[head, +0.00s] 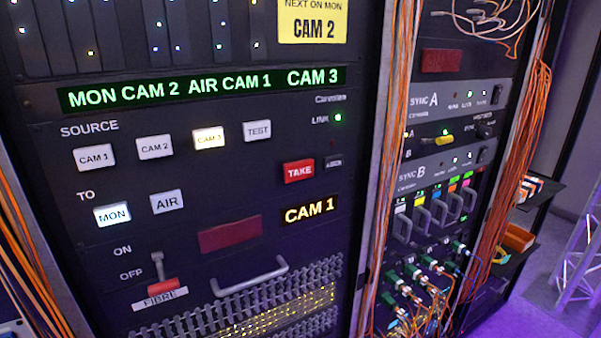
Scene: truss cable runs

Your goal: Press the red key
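The red key (299,171), labelled TAKE, sits on the right of the rack's control panel, below the TEST key (257,131). A small dark key is beside it on the right. The CAM 3 key (209,138) and the MON key (112,215) are lit; CAM 1 (94,157), CAM 2 (155,147) and AIR (167,202) look unlit white. The green display (203,88) reads MON CAM 2, AIR CAM 1, CAM 3. An amber display (309,209) below the red key reads CAM 1. Neither gripper is in view.
A yellow note (313,20) reads NEXT ON MON CAM 2. Below the panel are a red-handled FIBRE lever (162,285) and a grey handle (250,277). Orange cables (395,130) hang between the racks. The space before the red key looks clear.

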